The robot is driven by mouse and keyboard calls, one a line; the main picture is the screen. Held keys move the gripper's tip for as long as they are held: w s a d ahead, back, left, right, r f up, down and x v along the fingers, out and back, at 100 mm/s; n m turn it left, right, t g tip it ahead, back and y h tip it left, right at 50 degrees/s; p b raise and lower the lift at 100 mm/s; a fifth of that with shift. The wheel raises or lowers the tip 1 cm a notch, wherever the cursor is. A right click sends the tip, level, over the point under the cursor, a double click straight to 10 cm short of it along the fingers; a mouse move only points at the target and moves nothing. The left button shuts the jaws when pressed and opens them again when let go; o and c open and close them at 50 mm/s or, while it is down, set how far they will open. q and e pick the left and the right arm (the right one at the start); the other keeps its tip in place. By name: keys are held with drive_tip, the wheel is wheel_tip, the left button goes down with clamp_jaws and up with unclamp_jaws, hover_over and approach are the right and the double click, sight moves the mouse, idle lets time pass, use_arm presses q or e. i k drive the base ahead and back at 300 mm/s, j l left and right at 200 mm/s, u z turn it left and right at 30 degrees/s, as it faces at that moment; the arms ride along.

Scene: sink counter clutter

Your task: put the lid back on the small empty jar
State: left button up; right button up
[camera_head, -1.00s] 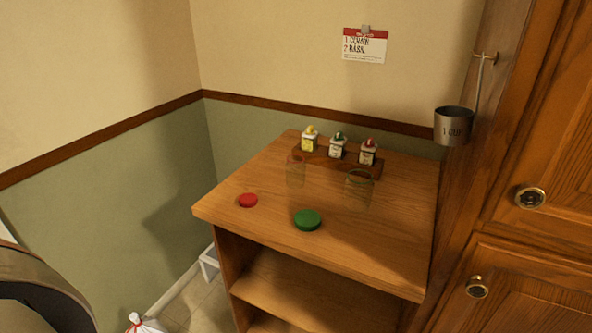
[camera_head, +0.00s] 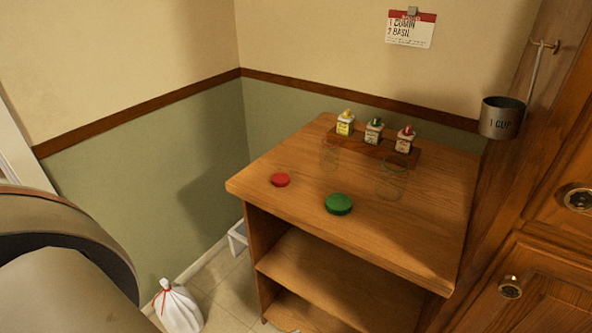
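Two clear glass jars stand open and upright on the wooden cabinet top. The narrower jar (camera_head: 330,155) is at the left and the wider jar (camera_head: 392,179) at the right; both look empty. A small red lid (camera_head: 280,180) lies flat near the left front edge. A larger green lid (camera_head: 338,204) lies flat in front of the jars. Both lids are apart from the jars. Part of my own arm shows at the lower left, but neither gripper is in view.
Several spice containers, one of them (camera_head: 374,132), stand on a small wooden rack (camera_head: 419,157) behind the jars. A measuring cup (camera_head: 501,118) hangs at the right beside wooden cabinet doors (camera_head: 555,285). The wooden top (camera_head: 400,235) is clear at its front right. A white bag (camera_head: 178,308) sits on the floor.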

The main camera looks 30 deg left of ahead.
sight(331, 147)
drive_tip(key=j+z, duration=0.15)
drive_tip(key=j, duration=0.35)
drive_tip(key=k+j+z, duration=0.15)
drive_tip(key=j, duration=0.35)
drive_tip(key=k+j+z, duration=0.15)
drive_tip(key=j, duration=0.3)
drive_tip(key=i+j, duration=0.05)
